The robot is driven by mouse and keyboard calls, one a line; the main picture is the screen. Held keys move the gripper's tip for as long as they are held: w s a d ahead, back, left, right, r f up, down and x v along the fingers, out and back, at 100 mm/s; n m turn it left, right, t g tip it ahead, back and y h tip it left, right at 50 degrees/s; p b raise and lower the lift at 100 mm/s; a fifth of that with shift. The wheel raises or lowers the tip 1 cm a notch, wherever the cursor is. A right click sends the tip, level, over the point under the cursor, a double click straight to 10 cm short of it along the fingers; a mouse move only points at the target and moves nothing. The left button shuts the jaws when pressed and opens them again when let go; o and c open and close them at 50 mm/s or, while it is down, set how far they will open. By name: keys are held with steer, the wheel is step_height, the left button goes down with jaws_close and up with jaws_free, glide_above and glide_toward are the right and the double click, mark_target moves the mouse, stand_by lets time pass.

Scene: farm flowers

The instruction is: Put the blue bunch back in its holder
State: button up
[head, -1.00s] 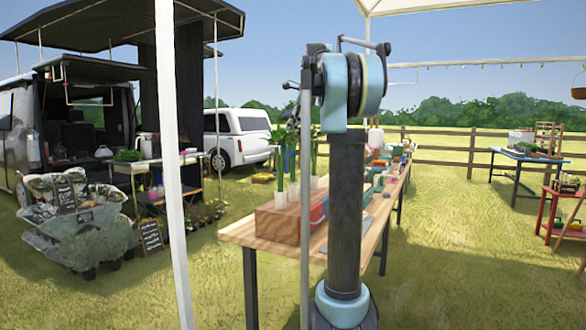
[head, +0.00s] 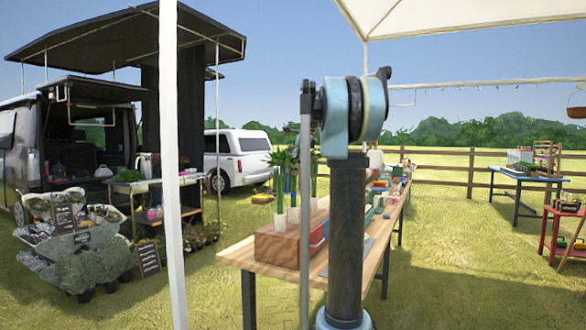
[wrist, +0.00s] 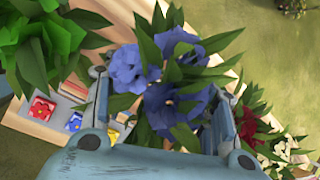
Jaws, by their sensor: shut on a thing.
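The blue bunch (wrist: 165,85), blue petals with green leaves, fills the middle of the wrist view. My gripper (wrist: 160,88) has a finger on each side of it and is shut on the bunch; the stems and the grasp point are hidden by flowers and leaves. In the head view my gripper is hidden behind my arm. A reddish wooden block (head: 283,246) stands on the near end of the table, with white upright holders (head: 292,214) on it. Green stems rise from some. I cannot tell which holder is the blue bunch's.
In the wrist view a green leafy bunch (wrist: 35,50) is at the left and red flowers (wrist: 250,128) at the right, close to my fingers. A white post (head: 170,200) stands left of the table.

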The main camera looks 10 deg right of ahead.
steer(key=o, duration=1.6)
steer(key=shift+c, duration=0.2)
steer(key=v, duration=1.2)
steer(key=shift+s, duration=0.1)
